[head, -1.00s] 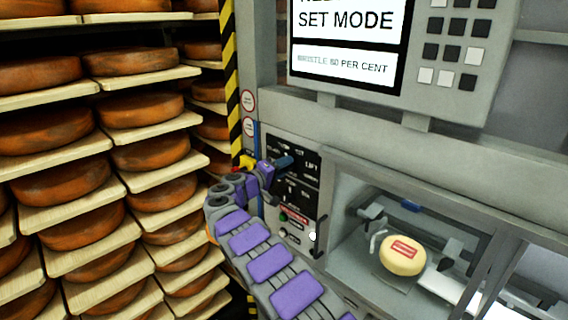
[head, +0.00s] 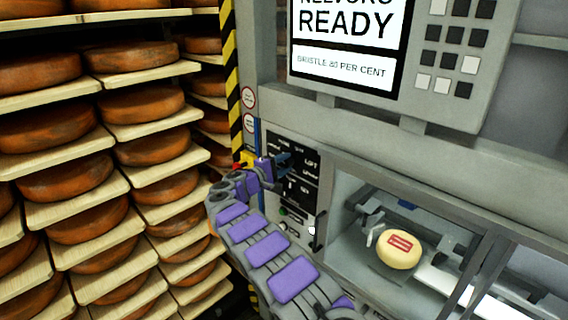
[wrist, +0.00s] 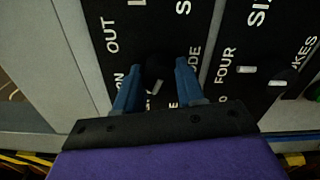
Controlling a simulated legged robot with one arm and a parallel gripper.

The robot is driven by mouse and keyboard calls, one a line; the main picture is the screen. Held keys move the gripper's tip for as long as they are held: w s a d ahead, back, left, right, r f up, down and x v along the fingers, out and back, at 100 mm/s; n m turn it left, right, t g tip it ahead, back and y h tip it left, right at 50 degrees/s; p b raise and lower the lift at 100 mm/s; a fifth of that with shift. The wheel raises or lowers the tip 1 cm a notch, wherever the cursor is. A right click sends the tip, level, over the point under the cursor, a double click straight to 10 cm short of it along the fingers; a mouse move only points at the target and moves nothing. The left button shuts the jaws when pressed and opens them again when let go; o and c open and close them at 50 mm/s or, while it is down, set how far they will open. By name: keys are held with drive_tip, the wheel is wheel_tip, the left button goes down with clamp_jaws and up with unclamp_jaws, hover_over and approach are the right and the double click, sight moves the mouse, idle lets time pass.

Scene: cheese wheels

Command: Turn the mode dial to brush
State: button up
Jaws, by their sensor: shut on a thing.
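The mode dial (wrist: 157,66) is a small black knob with a white pointer mark on a black panel, in the wrist view. My gripper (wrist: 156,75) has its two blue fingers shut on the dial, one on each side. The lettering around it is partly hidden by the fingers, so I cannot read which label the pointer faces. In the head view my gripper (head: 283,163) is at the upper part of the control panel (head: 311,178) and covers the dial. The screen (head: 345,35) reads "READY" and "BRISTLE 80 PER CENT".
Shelves of orange cheese wheels (head: 150,140) fill the left side. A striped post (head: 232,70) stands beside the panel. A second knob (wrist: 283,80) is to the right of the dial. A pale cheese (head: 399,249) sits in the machine's bay. A keypad (head: 455,45) is above.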

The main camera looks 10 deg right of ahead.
drive_tip(key=shift+a+f, duration=0.1)
drive_tip(key=o, duration=0.7)
drive_tip(key=shift+w, duration=0.1)
drive_tip(key=shift+o, duration=0.8)
drive_tip(key=shift+w+a+f, duration=0.1)
drive_tip(key=shift+w+f, duration=0.05)
drive_tip(key=shift+o, duration=0.8)
drive_tip(key=v, duration=1.7)
drive_tip(key=shift+s+a+b, duration=0.2)
drive_tip(key=shift+s+b, duration=0.05)
drive_tip(key=shift+b, duration=0.2)
